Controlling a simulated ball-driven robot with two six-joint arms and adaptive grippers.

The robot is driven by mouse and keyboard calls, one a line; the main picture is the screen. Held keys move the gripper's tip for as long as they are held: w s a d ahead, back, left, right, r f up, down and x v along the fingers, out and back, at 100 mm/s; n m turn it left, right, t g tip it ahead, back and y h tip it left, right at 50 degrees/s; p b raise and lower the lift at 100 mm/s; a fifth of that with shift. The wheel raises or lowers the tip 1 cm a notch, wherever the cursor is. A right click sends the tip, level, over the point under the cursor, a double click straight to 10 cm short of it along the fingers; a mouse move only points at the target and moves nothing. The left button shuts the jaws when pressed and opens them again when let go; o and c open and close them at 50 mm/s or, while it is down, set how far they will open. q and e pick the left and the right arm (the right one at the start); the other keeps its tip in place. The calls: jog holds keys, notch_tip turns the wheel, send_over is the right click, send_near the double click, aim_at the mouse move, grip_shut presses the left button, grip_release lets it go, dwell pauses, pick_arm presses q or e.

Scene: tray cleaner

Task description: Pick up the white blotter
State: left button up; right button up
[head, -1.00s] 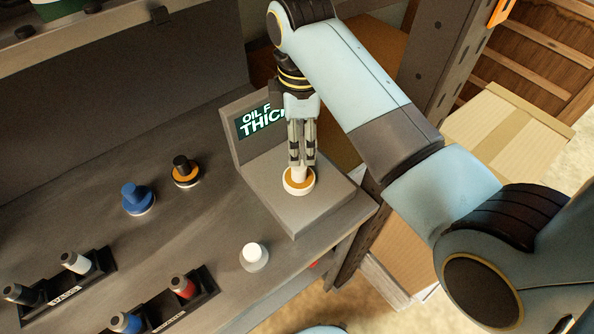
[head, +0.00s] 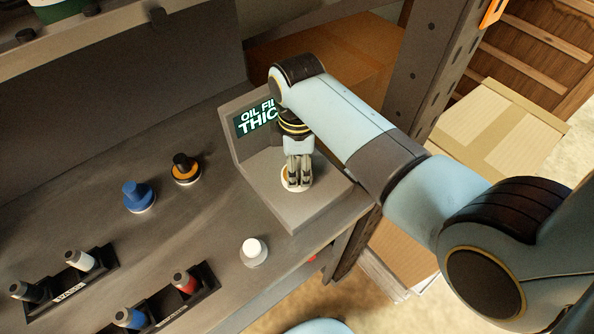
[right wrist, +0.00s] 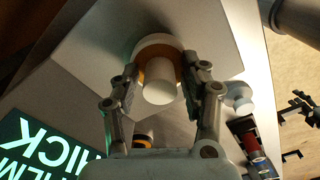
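A blotter with a white handle and an orange ring on a white disc (right wrist: 159,85) stands upright on the grey gauge stand (head: 318,208); in the head view its base (head: 286,183) shows partly behind my right gripper (head: 298,185). In the right wrist view the fingers of my right gripper (right wrist: 160,75) are apart, one on each side of the white handle, with a gap visible. Another white-topped piece (head: 254,251) on a pale base stands on the bench, left of and nearer than the stand; it also shows in the right wrist view (right wrist: 240,98). My left gripper is not in view.
A green sign (head: 257,119) stands upright behind the blotter. A blue knobbed piece (head: 138,196) and a black and orange one (head: 186,169) stand on the bench to the left. Black holders (head: 190,295) with small bottles sit at front left. The bench edge is close at right.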

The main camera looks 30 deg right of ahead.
grip_shut()
jog(key=shift+r, duration=0.55)
notch_tip(320, 180, up, 3)
jog(key=shift+w+f+b, duration=0.1)
jog(key=shift+b, duration=0.3)
jog(key=s+d+r, duration=0.4)
jog(key=s+r, duration=0.3)
jog(key=s, duration=0.4)
jog(key=shift+d+b, duration=0.35)
